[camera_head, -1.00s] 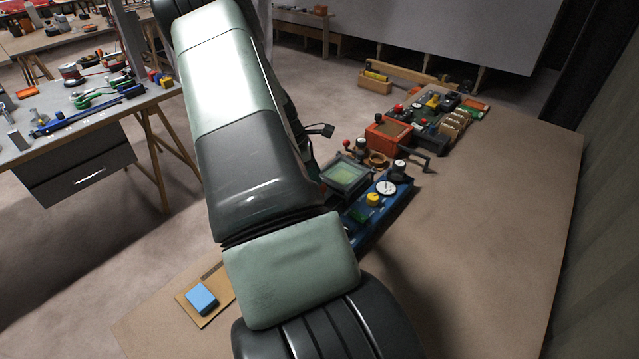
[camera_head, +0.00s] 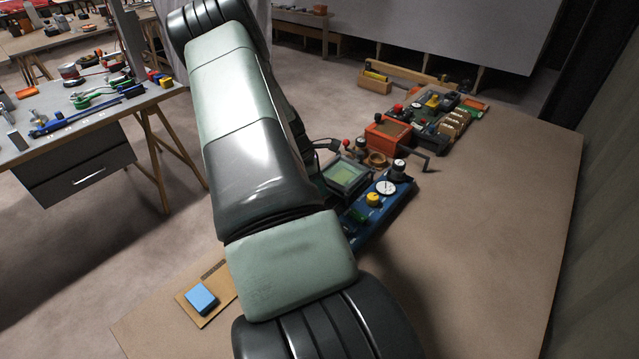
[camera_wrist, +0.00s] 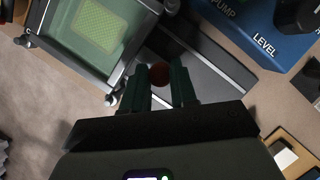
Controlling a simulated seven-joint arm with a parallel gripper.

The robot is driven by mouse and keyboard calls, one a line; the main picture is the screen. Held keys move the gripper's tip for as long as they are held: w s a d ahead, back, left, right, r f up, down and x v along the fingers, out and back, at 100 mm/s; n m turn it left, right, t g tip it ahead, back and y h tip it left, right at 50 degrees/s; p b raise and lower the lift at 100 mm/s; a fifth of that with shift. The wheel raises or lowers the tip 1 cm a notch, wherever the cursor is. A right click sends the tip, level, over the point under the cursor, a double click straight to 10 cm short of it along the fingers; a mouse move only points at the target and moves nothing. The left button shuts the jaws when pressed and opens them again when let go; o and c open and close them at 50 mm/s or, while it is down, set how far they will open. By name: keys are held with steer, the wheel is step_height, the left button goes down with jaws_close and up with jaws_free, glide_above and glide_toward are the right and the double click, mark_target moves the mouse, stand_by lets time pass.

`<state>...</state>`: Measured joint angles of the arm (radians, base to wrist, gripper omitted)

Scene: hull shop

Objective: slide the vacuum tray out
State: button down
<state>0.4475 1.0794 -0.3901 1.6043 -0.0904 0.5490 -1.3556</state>
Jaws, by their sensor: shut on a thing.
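A dark-framed tray with a pale green window (camera_head: 347,174) sits at the left of the blue control panel (camera_head: 392,205). In the wrist view, a framed clear green tray with a yellowish mesh (camera_wrist: 97,25) fills the upper left. My gripper (camera_wrist: 161,76) is shut on a dark red round knob (camera_wrist: 159,71), held between its two fingertips beside the tray's lower right corner. Whether the knob is fixed to the tray, I cannot tell. In the head view, my own arm hides the gripper and the knob.
The blue panel carries a yellow knob (camera_head: 373,199) and a white dial (camera_head: 386,188). An orange box (camera_head: 387,135) stands behind it. A blue block (camera_head: 201,298) lies on a brown board at the front left. The bench is bare to the right.

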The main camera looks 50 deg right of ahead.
steer(key=shift+a, duration=0.1)
steer(key=a, duration=1.2)
steer(key=shift+a, duration=0.15)
steer(key=shift+w, duration=0.1)
steer(key=c, duration=1.2)
jaws_free()
steer(key=v, duration=1)
steer(key=shift+a+r, duration=0.1)
steer(key=shift+r, duration=0.3)
